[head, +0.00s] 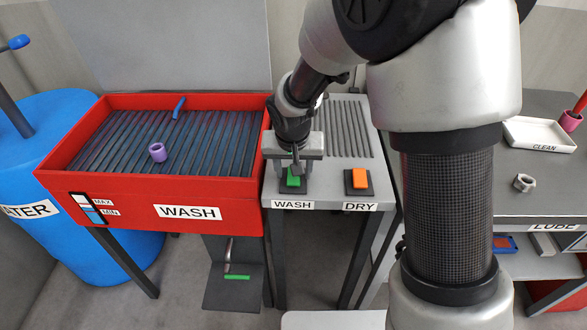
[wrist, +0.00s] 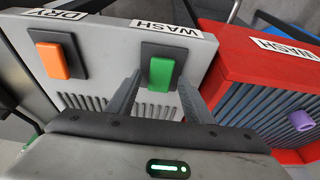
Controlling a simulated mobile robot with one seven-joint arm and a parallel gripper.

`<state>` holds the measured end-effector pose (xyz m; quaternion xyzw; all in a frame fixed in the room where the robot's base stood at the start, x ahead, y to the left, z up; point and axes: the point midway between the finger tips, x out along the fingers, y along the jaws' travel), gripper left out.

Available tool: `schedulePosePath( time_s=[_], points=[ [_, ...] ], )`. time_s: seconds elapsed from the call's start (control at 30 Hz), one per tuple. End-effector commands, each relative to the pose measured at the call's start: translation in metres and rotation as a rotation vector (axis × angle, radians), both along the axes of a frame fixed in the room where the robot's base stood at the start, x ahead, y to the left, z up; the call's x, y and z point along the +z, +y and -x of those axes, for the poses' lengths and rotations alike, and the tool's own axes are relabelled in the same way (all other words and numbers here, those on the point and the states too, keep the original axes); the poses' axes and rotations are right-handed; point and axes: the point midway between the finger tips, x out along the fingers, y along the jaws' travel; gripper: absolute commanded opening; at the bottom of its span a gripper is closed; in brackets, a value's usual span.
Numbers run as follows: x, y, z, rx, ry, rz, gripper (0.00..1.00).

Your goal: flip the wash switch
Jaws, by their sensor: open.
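The wash switch (head: 292,178) is a green rocker on a dark plate, above the WASH label at the front of the grey stand. In the wrist view the green switch (wrist: 161,73) lies just ahead of and between my two fingers. My gripper (head: 294,165) is over the switch in the head view and partly hides it. My gripper (wrist: 158,85) is open and holds nothing. Whether a finger touches the switch, I cannot tell.
An orange dry switch (head: 359,179) sits to the right on the same stand. A red wash tub (head: 230,195) with a purple ring (head: 157,152) stands to the left. A blue water barrel (head: 70,115) is farther left. A bench with a white CLEAN tray (head: 540,134) is at the right.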

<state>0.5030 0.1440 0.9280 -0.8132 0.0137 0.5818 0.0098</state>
Motion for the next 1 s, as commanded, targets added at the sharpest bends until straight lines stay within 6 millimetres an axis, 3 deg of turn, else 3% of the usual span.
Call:
schedulePosePath(
  time_s=[0.13,0.27,0.7,1.0],
  points=[
    [0.006,0.0,0.001,-0.001,-0.002,-0.001,0.47],
    [0.025,0.001,0.006,-0.001,-0.004,-0.002,0.47],
    [0.125,0.002,0.041,0.001,-0.004,-0.002,0.47],
    [0.161,0.002,0.055,0.0,-0.001,-0.001,0.47]
  ],
)
